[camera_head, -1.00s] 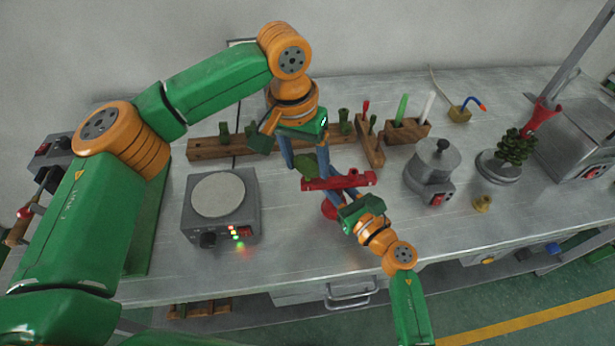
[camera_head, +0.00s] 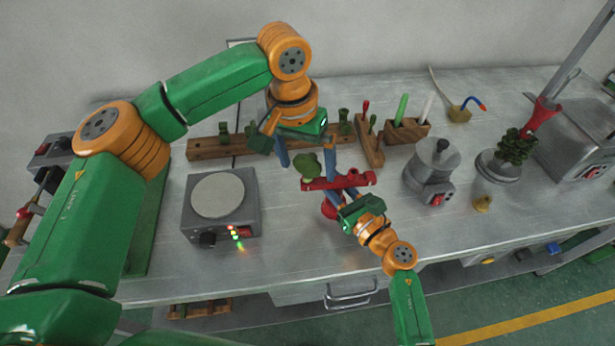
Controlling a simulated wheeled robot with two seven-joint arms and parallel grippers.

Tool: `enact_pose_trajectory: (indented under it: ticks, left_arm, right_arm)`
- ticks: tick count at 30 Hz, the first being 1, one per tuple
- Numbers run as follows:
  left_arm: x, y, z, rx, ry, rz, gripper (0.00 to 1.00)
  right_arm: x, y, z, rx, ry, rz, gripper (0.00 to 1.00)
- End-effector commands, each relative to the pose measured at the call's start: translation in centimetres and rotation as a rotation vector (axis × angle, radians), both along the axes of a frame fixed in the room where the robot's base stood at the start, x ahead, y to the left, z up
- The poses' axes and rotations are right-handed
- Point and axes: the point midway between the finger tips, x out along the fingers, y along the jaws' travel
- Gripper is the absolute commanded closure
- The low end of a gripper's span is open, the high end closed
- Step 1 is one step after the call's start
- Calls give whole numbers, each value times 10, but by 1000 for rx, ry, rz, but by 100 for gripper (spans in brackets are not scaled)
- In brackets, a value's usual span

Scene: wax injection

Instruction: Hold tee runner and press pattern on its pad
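The red tee runner (camera_head: 352,181) lies roughly level above a red base (camera_head: 329,208) at the middle of the bench. My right gripper (camera_head: 343,190) comes in from the lower right. Its blue fingers are at the runner's middle and appear shut on it. The green pattern (camera_head: 308,164) sits at the left end of the runner, seemingly touching it; the exact contact is too small to tell. My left gripper (camera_head: 306,155) points down from above, with its blue fingers spread on both sides of the pattern and apart from it.
A grey hot plate (camera_head: 218,195) stands to the left. A wooden rack (camera_head: 208,149) with several green pieces is behind. A grey pot (camera_head: 433,170) and a stand with a dark green cluster (camera_head: 513,150) are to the right. The front bench is clear.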

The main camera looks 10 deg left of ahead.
Motion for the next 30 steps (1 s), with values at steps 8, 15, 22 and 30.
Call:
enact_pose_trajectory:
  ticks: [8,15,22,30]
  left_arm:
    - [0,0,1,0,-1,0,0]
    - [0,0,22,-1,-3,0,0]
    - [1,-1,45,-2,-3,0,0]
    - [0,0,68,-1,-3,0,0]
  right_arm:
    - [0,0,0,-1,0,-1,100]
    - [0,0,-1,-2,1,-1,100]
    - [0,0,-1,-2,1,-1,100]
    - [0,0,-1,-2,1,0,100]
